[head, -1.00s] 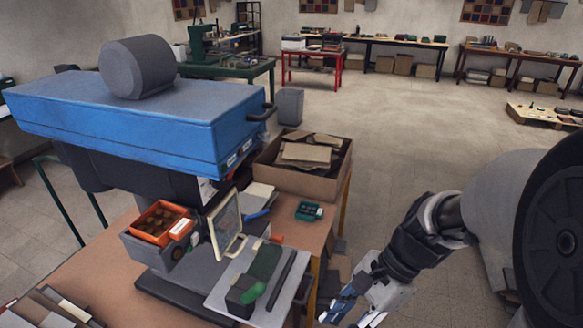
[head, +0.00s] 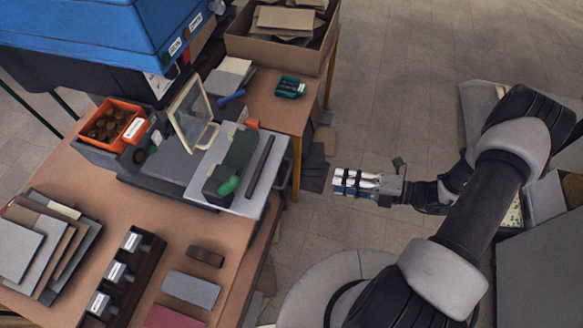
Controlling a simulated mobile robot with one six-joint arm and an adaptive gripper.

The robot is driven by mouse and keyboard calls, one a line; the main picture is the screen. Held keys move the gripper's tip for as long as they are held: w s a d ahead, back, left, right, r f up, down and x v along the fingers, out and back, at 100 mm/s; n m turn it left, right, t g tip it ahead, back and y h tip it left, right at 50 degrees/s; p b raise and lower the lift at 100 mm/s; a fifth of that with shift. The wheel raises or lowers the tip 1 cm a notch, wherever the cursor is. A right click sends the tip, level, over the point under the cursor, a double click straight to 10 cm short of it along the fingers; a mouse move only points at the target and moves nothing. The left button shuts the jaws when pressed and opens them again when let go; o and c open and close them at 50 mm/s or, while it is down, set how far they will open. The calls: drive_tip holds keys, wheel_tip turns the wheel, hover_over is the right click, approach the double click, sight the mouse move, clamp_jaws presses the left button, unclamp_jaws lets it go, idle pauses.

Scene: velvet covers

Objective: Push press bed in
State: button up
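The press has a blue head (head: 110,28) at the upper left. Its light grey bed (head: 220,198) sticks out at the front over the table's right side. A dark green piece (head: 241,150), a bright green part (head: 228,186) and a black bar (head: 260,167) lie on the bed. A clear framed guard (head: 190,113) stands tilted open behind it. My gripper (head: 342,184) is to the right of the bed, apart from it, over the floor. It points left and looks empty; the gap between its fingers is too small to judge.
The brown worktable (head: 150,215) carries an orange bin (head: 112,125), stacked boards (head: 40,245), labelled dark blocks (head: 122,272) and a teal device (head: 290,87). A cardboard box (head: 285,45) stands behind.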

sight(288, 172)
drive_tip(key=b+x, duration=0.2)
drive_tip(key=x, duration=1.5)
drive_tip(key=shift+s, duration=0.15)
drive_tip(key=shift+r, duration=0.1)
drive_tip(key=shift+c, duration=0.5)
clamp_jaws()
